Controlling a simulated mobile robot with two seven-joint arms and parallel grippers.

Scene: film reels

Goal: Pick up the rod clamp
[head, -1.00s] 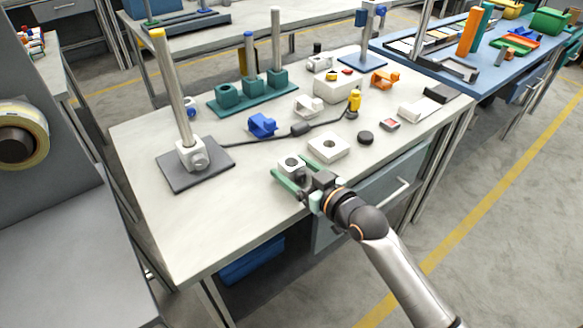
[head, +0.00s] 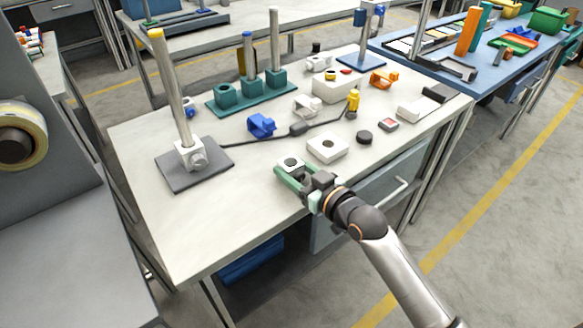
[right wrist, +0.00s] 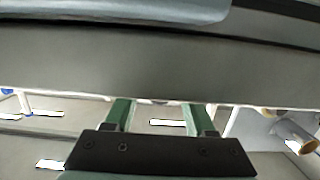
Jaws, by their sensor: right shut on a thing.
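The rod clamp (head: 290,162), a small pale grey block with a dark round hole in its top, is at the front edge of the workbench. My right gripper (head: 294,171), with green fingers, is shut on it from the front. The fingers hide its lower sides, and I cannot tell whether it touches the bench. The green fingers (right wrist: 161,112) also show in the right wrist view, below a wide grey surface that I cannot identify. My left gripper is not in view.
A blue clamp-like part (head: 262,125), a black puck (head: 364,137) and a rod stand on a grey plate (head: 207,177) are nearby. The bench's front left is clear.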

